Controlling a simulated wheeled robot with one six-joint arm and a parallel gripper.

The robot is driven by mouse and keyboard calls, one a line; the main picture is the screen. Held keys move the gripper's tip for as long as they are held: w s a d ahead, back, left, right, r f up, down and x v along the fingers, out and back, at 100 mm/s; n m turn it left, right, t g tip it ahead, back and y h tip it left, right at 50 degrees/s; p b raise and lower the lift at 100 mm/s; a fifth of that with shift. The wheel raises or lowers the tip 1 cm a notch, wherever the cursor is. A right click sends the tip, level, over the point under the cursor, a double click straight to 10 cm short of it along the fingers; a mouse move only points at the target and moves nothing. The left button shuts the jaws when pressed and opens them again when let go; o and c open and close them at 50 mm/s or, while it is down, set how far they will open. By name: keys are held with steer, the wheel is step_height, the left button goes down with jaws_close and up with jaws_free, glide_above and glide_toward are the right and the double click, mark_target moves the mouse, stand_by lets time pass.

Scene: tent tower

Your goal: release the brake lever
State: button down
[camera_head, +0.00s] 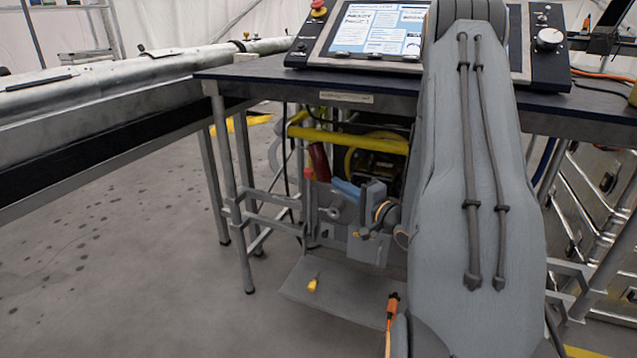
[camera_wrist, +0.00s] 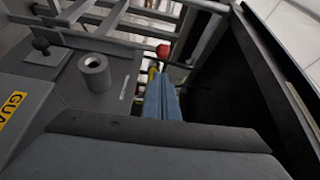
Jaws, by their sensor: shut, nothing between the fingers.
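A lever with a red knob (camera_head: 308,174) stands upright on the grey mechanism under the desk; I take it to be the brake lever. A red knob (camera_wrist: 163,51) also shows in the wrist view, just beyond my fingertips. My gripper (camera_head: 337,184) has blue fingers and reaches in from the right, a little to the right of the knob. In the wrist view the blue fingers of my gripper (camera_wrist: 158,84) lie together, shut and empty, pointing at the knob. I cannot tell whether they touch it. The lever's lower part is hard to make out in the wrist view.
The desk (camera_head: 260,72) with its control panel (camera_head: 375,30) overhangs the mechanism. A yellow bar (camera_head: 350,138) crosses above my gripper. In the wrist view a grey hollow cylinder (camera_wrist: 95,72) stands left of my fingers, and a dark panel (camera_wrist: 235,85) lies right. The floor at left is clear.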

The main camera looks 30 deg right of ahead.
steer(key=shift+s, duration=0.1)
stand_by(0.3)
steer(key=w+a+b, duration=0.1)
steer(key=w, duration=0.9)
steer(key=shift+a+r+b, duration=0.2)
steer(key=shift+a+b, duration=0.15)
steer(key=shift+b, duration=0.05)
